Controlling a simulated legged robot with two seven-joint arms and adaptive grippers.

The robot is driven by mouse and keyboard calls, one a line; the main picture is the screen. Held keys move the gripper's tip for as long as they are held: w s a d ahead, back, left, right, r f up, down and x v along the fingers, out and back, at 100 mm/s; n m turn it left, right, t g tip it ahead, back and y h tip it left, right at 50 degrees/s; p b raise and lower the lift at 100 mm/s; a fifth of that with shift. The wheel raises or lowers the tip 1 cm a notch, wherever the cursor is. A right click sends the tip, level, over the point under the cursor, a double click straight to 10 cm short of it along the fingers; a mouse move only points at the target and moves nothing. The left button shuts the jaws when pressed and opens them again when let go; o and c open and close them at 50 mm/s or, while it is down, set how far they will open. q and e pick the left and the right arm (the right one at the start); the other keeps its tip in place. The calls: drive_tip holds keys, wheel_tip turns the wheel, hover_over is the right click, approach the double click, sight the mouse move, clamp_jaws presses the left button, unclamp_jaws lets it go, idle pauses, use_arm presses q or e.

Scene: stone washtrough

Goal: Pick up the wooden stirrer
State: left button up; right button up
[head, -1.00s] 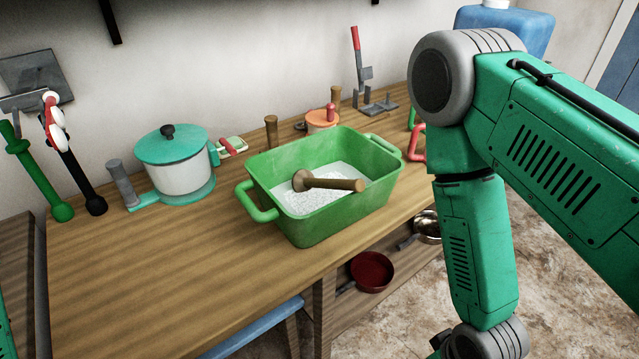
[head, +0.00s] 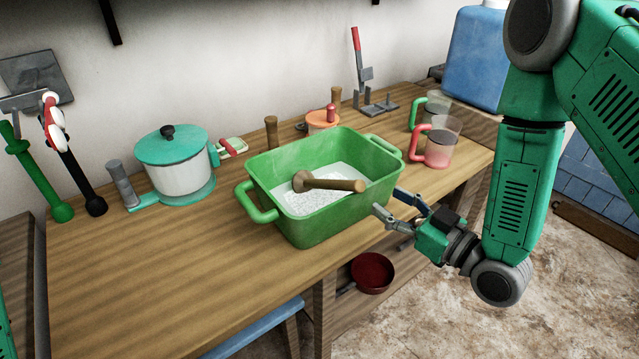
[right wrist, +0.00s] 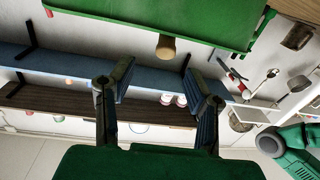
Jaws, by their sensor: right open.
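The wooden stirrer (head: 330,183), with a round head and a thick handle, lies in the green basin (head: 268,221), its handle pointing right toward the rim. White grainy stuff covers the basin floor under it. My right gripper (head: 388,203) is open and empty, just outside the basin's right front corner and apart from the stirrer. In the right wrist view the open fingers (right wrist: 158,72) stand below the basin wall (right wrist: 150,18), and the stirrer's handle end (right wrist: 166,47) pokes out past its edge. My left gripper is not in view.
A lidded teal pot (head: 178,173) stands left of the basin. Red (head: 434,148) and green mugs stand right of it, near my right arm. An orange-topped pot (head: 321,121) is behind. The counter's (head: 150,270) front left is clear. A red pan (head: 372,272) sits below.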

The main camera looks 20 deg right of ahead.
sight(355, 186)
drive_tip(key=x, duration=0.8)
drive_tip(key=shift+w+a+f, duration=0.15)
drive_tip(key=shift+a+f, duration=0.15)
drive_tip(key=shift+a, duration=0.1)
clamp_jaws()
